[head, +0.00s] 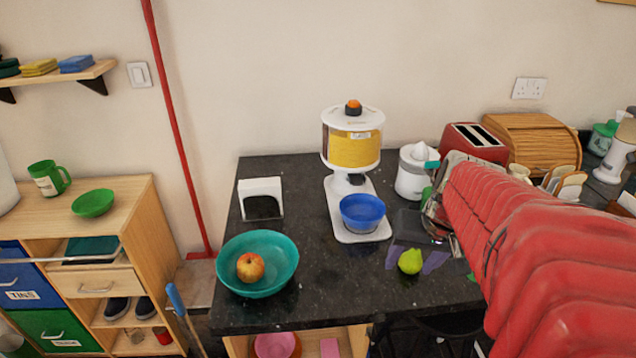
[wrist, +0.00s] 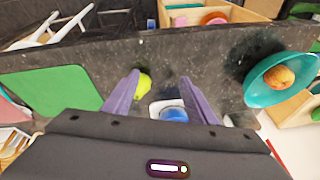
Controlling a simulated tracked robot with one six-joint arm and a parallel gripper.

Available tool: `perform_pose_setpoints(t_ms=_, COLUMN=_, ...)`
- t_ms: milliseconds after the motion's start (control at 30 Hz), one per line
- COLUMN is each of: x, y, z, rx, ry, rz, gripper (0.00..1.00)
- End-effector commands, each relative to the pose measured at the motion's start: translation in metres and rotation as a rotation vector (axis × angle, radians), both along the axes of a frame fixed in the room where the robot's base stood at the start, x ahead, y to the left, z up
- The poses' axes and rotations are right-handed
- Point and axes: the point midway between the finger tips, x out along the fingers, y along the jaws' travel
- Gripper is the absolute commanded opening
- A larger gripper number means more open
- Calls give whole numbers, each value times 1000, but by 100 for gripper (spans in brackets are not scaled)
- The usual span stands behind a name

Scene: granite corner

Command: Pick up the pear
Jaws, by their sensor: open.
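The pear (head: 410,261) is yellow-green and stands on the dark granite counter near its front edge, in the head view. In the wrist view the pear (wrist: 144,85) shows beside the inner side of the left finger, partly hidden by it. My gripper (wrist: 165,92) is open, its two purple fingers spread and empty between them. In the head view my gripper (head: 418,258) hangs over the counter just at the pear, with the arm reaching in from the right. I cannot tell whether a finger touches the pear.
A teal bowl (head: 240,272) with an apple (head: 250,266) stands on the counter's left. Behind the pear is a white dispenser (head: 351,180) with a blue bowl (head: 363,212). A juicer (head: 412,172) and red toaster (head: 474,143) stand further back. Bare counter lies between teal bowl and pear.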

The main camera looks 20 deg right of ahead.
Motion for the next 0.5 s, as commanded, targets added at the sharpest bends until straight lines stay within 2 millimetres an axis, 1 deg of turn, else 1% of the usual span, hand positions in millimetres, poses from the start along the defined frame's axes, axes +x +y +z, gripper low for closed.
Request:
perform_pose_setpoints(t_ms=33, x=3, y=-15, z=9, rx=4, ry=-34, rz=-57, gripper=52)
perform_pose_setpoints(t_ms=100, x=6, y=-32, z=18, rx=11, ry=-72, rz=-117, gripper=52)
perform_pose_setpoints(t_ms=200, x=7, y=-50, z=26, rx=18, ry=-109, rz=-178, gripper=52)
perform_pose_setpoints(t_ms=300, x=8, y=-59, z=31, rx=21, ry=-128, rz=-208, gripper=52)
perform_pose_setpoints(t_ms=500, x=8, y=-61, z=32, rx=21, ry=-132, rz=-214, gripper=52)
